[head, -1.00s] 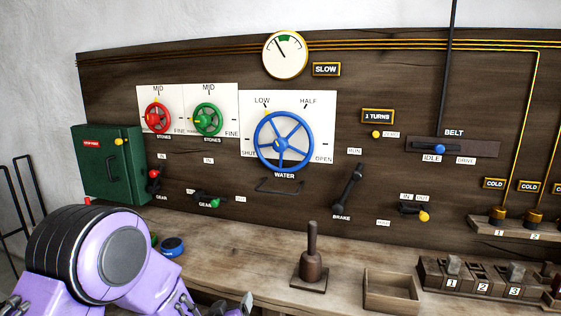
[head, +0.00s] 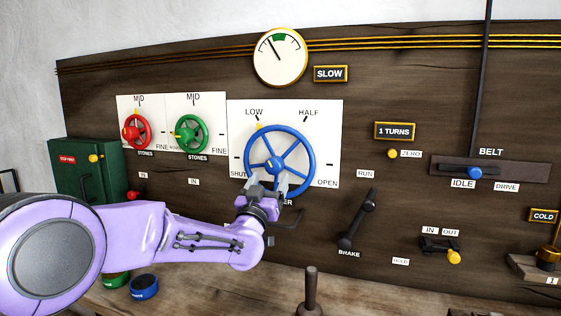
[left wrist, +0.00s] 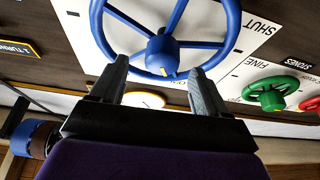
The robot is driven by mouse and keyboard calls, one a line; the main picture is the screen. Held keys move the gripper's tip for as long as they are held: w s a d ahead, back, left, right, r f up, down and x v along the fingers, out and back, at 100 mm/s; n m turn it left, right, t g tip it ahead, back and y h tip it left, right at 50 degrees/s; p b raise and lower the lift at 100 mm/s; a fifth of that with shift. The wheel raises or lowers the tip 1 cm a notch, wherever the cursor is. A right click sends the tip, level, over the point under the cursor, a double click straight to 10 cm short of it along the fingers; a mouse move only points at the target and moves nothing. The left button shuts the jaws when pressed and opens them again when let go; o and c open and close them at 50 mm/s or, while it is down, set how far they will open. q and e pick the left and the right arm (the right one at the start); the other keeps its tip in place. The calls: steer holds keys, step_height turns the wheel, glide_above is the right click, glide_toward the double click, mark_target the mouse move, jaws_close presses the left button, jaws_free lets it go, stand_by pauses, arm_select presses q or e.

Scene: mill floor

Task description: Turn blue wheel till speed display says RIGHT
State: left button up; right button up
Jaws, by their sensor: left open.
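The blue wheel (head: 279,160) is mounted on a white panel marked SHUT, LOW, HALF and OPEN, with its yellow mark close to LOW. The speed display (head: 330,74) reads SLOW, under a round dial (head: 280,57) whose needle points left of the green band. My left gripper (head: 267,188) is at the wheel's lower rim, open. In the left wrist view the blue wheel (left wrist: 163,52) shows beyond the two spread fingers (left wrist: 155,82); whether they touch the rim I cannot tell. My right gripper is out of view.
A black brake lever (head: 357,218) is to the right of the blue wheel. An upright wooden-based handle (head: 311,290) stands on the bench below.

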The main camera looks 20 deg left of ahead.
mark_target(272, 166)
arm_select(q)
steer(key=w+r, duration=0.1)
steer(key=w+r+p, duration=0.1)
steer(key=w, duration=0.1)
steer(key=shift+a+r+p, duration=0.2)
steer(key=shift+r+p, duration=0.1)
steer(key=w, duration=0.1)
steer(key=w+p, duration=0.1)
steer(key=w, duration=0.2)
steer(key=shift+w+a+r, duration=0.1)
steer(key=shift+w+r, duration=0.1)
steer(key=shift+r, duration=0.15)
steer(key=shift+w+r, duration=0.15)
steer(key=c, duration=0.9)
steer(key=shift+c, duration=0.2)
